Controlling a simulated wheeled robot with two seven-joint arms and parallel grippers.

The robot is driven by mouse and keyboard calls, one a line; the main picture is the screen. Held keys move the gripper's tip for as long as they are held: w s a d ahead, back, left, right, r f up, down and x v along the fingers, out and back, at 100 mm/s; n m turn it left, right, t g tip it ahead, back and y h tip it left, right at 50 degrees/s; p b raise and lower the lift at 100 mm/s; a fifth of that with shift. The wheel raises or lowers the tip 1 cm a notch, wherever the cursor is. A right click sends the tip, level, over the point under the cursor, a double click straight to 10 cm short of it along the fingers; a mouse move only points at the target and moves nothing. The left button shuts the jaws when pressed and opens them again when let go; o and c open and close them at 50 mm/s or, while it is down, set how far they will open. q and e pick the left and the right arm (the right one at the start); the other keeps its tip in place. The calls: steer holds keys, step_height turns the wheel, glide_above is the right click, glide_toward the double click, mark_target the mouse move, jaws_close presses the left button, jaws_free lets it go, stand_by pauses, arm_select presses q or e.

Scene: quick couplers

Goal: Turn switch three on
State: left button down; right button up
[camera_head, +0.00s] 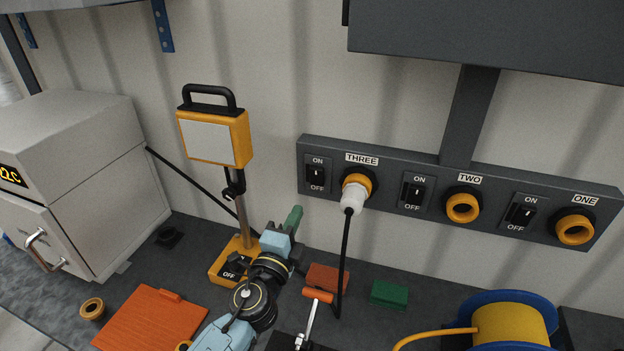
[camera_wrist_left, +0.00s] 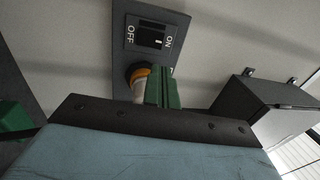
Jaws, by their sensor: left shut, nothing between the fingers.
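Switch three (camera_head: 316,174) is a black rocker on the left end of the dark grey panel, with ON above and OFF below. In the left wrist view the switch (camera_wrist_left: 151,38) shows close, beyond my fingers; I cannot tell which way its rocker is tipped. A white plug with a black cable (camera_head: 352,196) sits in the yellow socket marked THREE. My left gripper (camera_head: 294,216), with green fingertips, is below and left of the switch, apart from it. Its fingers (camera_wrist_left: 163,89) are shut and empty. My right gripper is not in view.
A yellow stand with a display (camera_head: 213,137) rises behind my left arm. Switches two (camera_head: 415,191) and one (camera_head: 521,213) are farther right. A grey oven (camera_head: 80,175) is at left. A cable reel (camera_head: 510,322), a green block (camera_head: 389,294) and an orange-handled lever (camera_head: 317,296) are on the bench.

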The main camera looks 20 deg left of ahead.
arm_select(q)
glide_toward(316, 171)
steer(key=w, duration=0.5)
steer(key=shift+w+d+r, duration=0.1)
steer(key=shift+r, duration=0.15)
steer(key=shift+w+r, duration=0.1)
steer(key=shift+w, duration=0.7)
steer(key=shift+w, duration=0.1)
steer(key=shift+w+r, duration=0.1)
